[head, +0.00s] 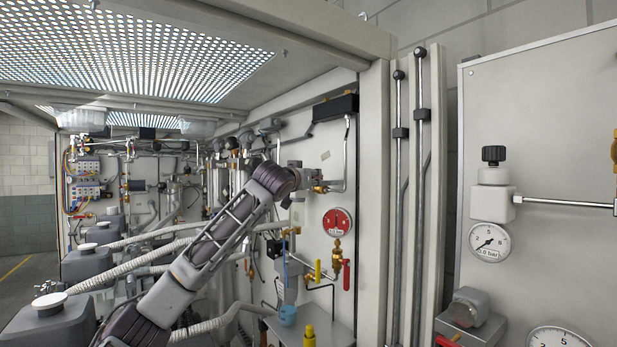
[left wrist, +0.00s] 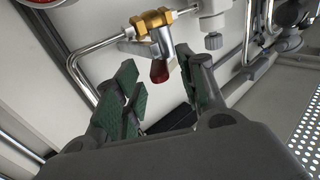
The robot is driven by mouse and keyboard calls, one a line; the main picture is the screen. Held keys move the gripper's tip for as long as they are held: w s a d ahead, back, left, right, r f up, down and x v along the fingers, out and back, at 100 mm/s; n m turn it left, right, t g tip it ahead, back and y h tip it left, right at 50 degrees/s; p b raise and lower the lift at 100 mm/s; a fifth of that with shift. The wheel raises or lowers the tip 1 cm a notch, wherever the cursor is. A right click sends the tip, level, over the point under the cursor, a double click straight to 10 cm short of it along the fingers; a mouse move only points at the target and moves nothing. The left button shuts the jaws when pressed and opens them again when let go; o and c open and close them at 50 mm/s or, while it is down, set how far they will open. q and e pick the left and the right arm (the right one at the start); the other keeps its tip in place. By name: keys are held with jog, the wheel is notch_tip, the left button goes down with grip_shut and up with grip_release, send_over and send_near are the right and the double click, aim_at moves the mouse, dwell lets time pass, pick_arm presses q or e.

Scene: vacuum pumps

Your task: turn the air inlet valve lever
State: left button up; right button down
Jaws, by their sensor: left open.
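The air inlet valve appears in the left wrist view as a brass body (left wrist: 154,21) on a metal pipe, with a red-tipped lever (left wrist: 160,70) pointing down in that picture. In the head view the valve's brass fitting (head: 320,188) shows at the wall, at the end of my left arm; its lever cannot be made out there. My left gripper (left wrist: 160,78) is open, its green-padded fingers on either side of the red lever tip with gaps visible. It also shows small in the head view (head: 312,177). My right gripper is not in view.
A red gauge (head: 338,222) is mounted just below the valve, with another red-handled valve (head: 346,275) under it. A bent pipe (head: 346,150) rises to a black box (head: 335,107). Corrugated hoses (head: 130,272) and pumps crowd the left. A frame post (head: 373,220) stands right.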

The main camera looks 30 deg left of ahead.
pick_arm(q)
grip_shut()
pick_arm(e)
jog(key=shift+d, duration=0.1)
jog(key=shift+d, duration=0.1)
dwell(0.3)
pick_arm(q)
jog(key=shift+d, duration=0.1)
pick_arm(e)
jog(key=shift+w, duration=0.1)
